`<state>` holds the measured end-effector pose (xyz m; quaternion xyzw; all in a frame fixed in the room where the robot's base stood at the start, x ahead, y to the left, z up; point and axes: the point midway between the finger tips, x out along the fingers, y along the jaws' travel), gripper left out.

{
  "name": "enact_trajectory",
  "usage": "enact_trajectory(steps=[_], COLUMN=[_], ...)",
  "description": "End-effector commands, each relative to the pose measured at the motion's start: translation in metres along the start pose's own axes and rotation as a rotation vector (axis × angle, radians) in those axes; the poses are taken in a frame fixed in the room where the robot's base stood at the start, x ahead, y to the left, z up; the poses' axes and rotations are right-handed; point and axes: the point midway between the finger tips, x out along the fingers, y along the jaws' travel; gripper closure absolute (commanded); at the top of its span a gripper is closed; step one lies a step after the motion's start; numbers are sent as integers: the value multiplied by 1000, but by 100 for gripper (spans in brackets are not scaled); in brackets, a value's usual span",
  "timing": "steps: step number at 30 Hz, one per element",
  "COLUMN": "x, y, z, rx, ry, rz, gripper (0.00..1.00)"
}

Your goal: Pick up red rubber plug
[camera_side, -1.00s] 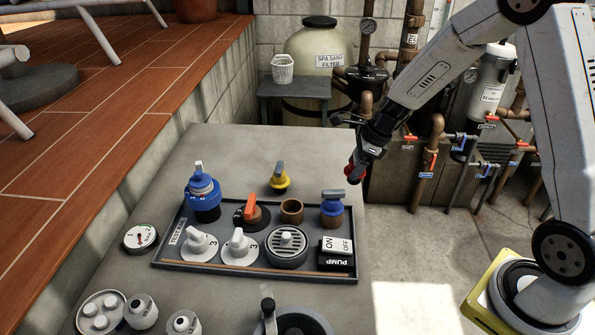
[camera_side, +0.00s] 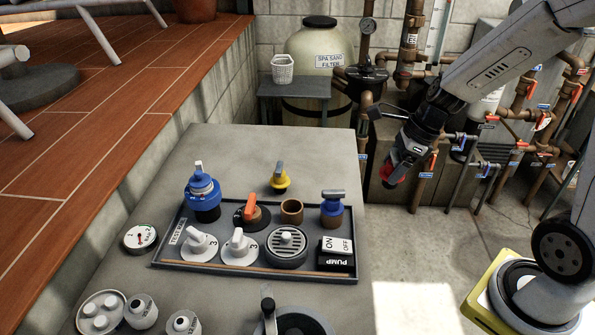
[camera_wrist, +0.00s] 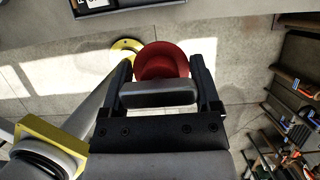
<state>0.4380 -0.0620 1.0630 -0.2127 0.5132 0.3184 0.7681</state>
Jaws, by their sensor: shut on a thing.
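The red rubber plug (camera_wrist: 162,61) is between the two fingers of my gripper (camera_wrist: 162,88) in the wrist view. It has a round red body and a grey bar-like grip, and the fingers are shut on it. In the side view the plug shows as a small red patch (camera_side: 389,174) below my gripper (camera_side: 394,170). It hangs in the air to the right of the grey counter, clear of it. Most of the plug is hidden by the gripper in the side view.
A tray (camera_side: 165,262) on the counter (camera_side: 240,150) holds a blue-topped fitting (camera_side: 203,190), an orange-handled valve (camera_side: 251,210), an empty brown pipe stub (camera_side: 291,211), white knobs and a pump switch (camera_side: 337,253). A yellow plug (camera_side: 280,178) stands behind it. Pipes with valves (camera_side: 428,165) line the wall.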

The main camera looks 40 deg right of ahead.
Motion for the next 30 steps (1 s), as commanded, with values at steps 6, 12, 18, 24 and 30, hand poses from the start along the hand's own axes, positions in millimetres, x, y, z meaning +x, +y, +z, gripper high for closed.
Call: enact_trajectory(steps=[6,12,18,24,30], x=[-4,-4,-4,-4,-10], y=[4,5,4,4,4], z=[-2,-2,-2,-2,1], rx=[0,0,0,0,-1], ry=[0,0,0,0,-2], rz=[-1,0,0,0,-2], gripper=[80,80,80,80,80])
